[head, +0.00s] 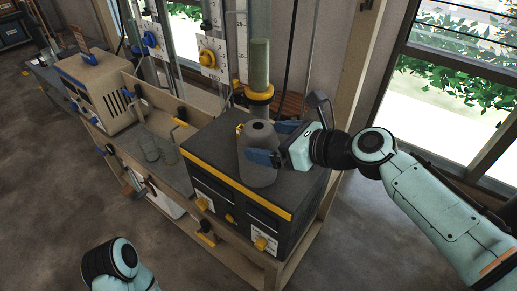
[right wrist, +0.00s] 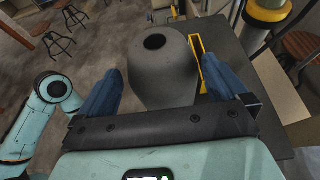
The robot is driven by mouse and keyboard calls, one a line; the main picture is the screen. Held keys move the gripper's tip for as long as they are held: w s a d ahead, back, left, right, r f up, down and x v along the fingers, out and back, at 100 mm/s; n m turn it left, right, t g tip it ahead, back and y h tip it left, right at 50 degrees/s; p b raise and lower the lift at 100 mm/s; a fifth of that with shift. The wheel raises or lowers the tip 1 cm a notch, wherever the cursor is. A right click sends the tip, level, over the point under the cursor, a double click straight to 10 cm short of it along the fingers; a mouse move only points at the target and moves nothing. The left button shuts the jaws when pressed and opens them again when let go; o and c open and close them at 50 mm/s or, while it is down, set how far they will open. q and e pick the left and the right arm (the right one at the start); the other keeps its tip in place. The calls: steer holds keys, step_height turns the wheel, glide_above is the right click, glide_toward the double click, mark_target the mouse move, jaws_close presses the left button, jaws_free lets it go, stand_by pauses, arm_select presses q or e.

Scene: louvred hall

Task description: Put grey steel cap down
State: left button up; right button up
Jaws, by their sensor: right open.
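The grey steel cap (head: 258,160) is a grey, domed, bottle-shaped piece with a dark hole at its top. It stands upright on the dark top of the cabinet (head: 213,146) in the head view.
A green cylinder on a yellow-ringed stand (head: 259,92) rises just behind the cap. Yellow edging (head: 236,182) runs along the cabinet front. Stools (right wrist: 62,30) stand on the floor.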

steer(key=x, duration=0.4)
steer(key=shift+w+f, duration=0.1)
steer(key=shift+f, duration=0.05)
steer(key=c, duration=1.3)
steer(key=shift+r, duration=0.2)
